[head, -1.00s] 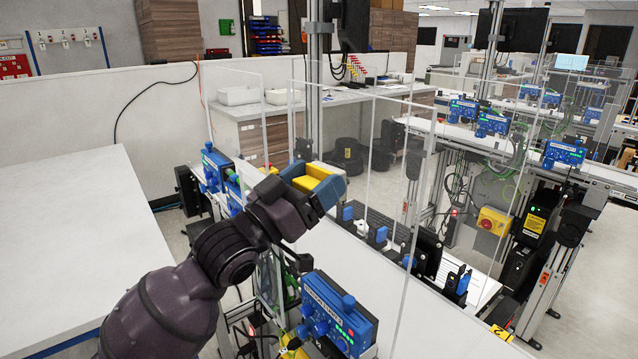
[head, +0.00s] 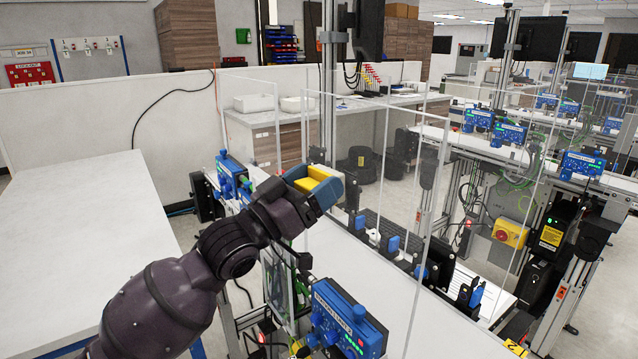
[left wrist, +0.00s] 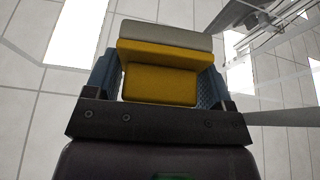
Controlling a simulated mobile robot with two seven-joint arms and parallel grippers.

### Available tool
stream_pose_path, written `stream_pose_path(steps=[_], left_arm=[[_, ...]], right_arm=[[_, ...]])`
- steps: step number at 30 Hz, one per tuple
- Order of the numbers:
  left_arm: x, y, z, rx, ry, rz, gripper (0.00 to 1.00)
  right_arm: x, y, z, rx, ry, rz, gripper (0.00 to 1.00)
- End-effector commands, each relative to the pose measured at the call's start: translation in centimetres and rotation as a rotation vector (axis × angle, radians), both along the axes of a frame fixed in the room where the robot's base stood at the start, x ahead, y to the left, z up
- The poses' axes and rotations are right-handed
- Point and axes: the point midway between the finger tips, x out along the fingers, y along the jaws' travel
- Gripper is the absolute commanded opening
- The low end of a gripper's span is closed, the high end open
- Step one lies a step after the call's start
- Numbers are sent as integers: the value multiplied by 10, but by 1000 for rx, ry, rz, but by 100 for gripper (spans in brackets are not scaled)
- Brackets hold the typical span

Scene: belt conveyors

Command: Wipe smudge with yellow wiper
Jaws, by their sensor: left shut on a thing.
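The yellow wiper (head: 313,178) is held between the blue fingers of my left gripper (head: 328,188), near the middle of the head view. In the left wrist view the wiper (left wrist: 160,82) shows a yellow body with a pale grey pad on its far side, and the left gripper (left wrist: 160,90) is shut on it. The gripper is beside the clear upright panels above the conveyor. I cannot make out a smudge on any panel. My right gripper is not in view.
Clear panels (head: 400,200) stand around the white conveyor (head: 375,275). A blue sensor box (head: 345,318) sits at the near end of the conveyor, below my arm. A white table (head: 85,240) is at left, with a bare top. A yellow switch box (head: 510,232) is at right.

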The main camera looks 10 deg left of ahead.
Motion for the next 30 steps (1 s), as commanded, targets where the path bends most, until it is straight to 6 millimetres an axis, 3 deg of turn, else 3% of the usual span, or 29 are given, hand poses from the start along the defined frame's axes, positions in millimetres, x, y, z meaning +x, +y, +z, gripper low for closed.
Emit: stream_pose_path(steps=[1, 18, 30], left_arm=[[0, 10, 1, 8, -6, 18, 57], [-33, 38, 0, 5, -1, 10, 57], [-38, 41, 0, 3, -1, 6, 57]], right_arm=[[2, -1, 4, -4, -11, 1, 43], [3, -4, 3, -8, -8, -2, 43], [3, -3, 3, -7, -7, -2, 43]])
